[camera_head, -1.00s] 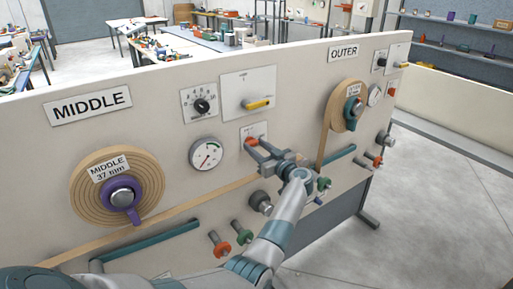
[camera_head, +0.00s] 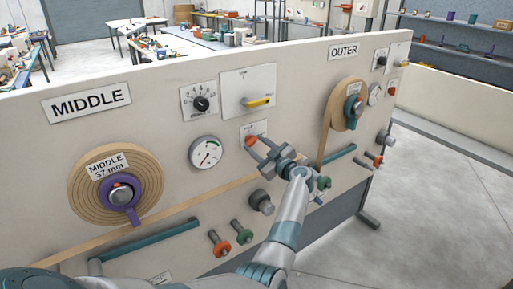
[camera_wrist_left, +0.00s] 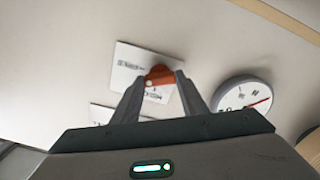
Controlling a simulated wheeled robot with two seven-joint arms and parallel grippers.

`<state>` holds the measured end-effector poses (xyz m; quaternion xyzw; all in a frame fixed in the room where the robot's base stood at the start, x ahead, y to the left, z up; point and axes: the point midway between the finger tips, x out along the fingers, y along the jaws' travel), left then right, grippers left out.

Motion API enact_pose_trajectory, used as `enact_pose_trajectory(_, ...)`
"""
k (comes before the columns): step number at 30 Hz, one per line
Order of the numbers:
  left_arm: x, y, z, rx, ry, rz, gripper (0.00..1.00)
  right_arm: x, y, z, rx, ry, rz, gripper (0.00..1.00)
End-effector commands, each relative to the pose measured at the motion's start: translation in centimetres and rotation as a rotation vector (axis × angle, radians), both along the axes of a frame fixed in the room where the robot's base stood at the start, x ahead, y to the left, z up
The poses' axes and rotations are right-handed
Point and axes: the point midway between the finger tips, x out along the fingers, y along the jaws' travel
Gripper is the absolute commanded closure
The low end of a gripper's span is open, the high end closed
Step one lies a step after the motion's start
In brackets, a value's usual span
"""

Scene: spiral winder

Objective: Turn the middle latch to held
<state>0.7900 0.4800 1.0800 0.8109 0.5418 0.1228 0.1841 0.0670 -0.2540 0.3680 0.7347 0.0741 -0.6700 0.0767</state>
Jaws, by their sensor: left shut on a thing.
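The middle latch (camera_head: 250,141) is a small orange-red handle on a white label plate (camera_head: 247,130), below the yellow-handled lever and right of the gauge. In the left wrist view the latch (camera_wrist_left: 159,75) sits between the fingertips, partly hidden by them. My left gripper (camera_head: 256,146) reaches up to the panel and is shut on this latch; it also shows in the left wrist view (camera_wrist_left: 157,82). The lettering on the plate is too small to read surely. My right gripper is not in view.
A gauge (camera_head: 205,152), a dial (camera_head: 201,103) and a yellow lever (camera_head: 258,101) surround the latch. The MIDDLE spool (camera_head: 85,197) is at left, the OUTER spool (camera_head: 339,100) at right. Red (camera_head: 219,244) and green (camera_head: 242,232) knobs and a dark roller (camera_head: 262,201) stick out below.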

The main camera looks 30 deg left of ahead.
Motion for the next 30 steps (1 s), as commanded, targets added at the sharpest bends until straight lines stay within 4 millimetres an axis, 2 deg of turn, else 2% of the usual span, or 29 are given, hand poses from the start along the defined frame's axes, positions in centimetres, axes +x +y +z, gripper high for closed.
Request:
enact_pose_trajectory(11,0.0,-0.1,-0.4,-0.139,-0.331,0.000,0.83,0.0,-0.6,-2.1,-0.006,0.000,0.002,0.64)
enact_pose_trajectory(30,0.0,0.0,-0.5,-0.363,-0.873,0.001,0.83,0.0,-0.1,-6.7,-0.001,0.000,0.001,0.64)
